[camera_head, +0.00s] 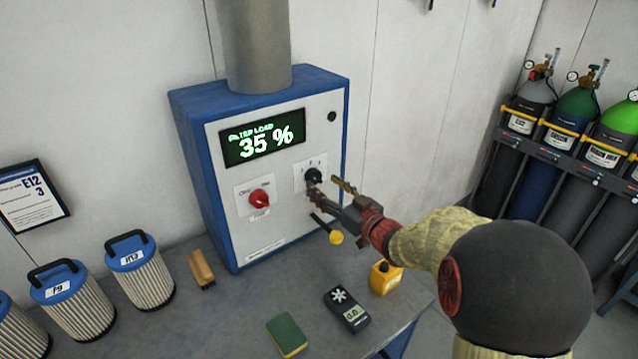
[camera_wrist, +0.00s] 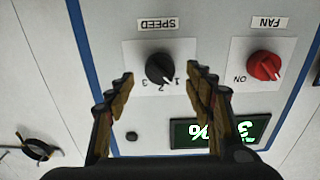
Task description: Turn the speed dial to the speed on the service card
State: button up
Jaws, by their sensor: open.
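The black speed dial (camera_head: 313,176) is on the front of the blue and white panel box. In the wrist view the dial (camera_wrist: 160,68) appears upside down under the SPEED label, with numbers 1, 2 and 3 beside it. Its white mark points toward the lower right there, near the 1; the exact setting is hard to tell. My gripper (camera_head: 325,188) is open in front of the panel. In the wrist view its fingers (camera_wrist: 161,79) stand on either side of the dial, apart from it.
The red fan dial (camera_head: 259,198) and a display (camera_head: 263,138) reading 35 % are on the same panel. A yellow-tipped lever (camera_head: 335,237) sticks out below my gripper.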

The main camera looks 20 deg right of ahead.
aim_at(318, 180)
jog(key=shift+w+a, duration=0.2)
jog(key=shift+w, duration=0.65)
jog(key=shift+w+a, duration=0.15)
jog(key=shift+w, duration=0.65)
jog(key=shift+c, duration=0.5)
jog(key=c, duration=1.1)
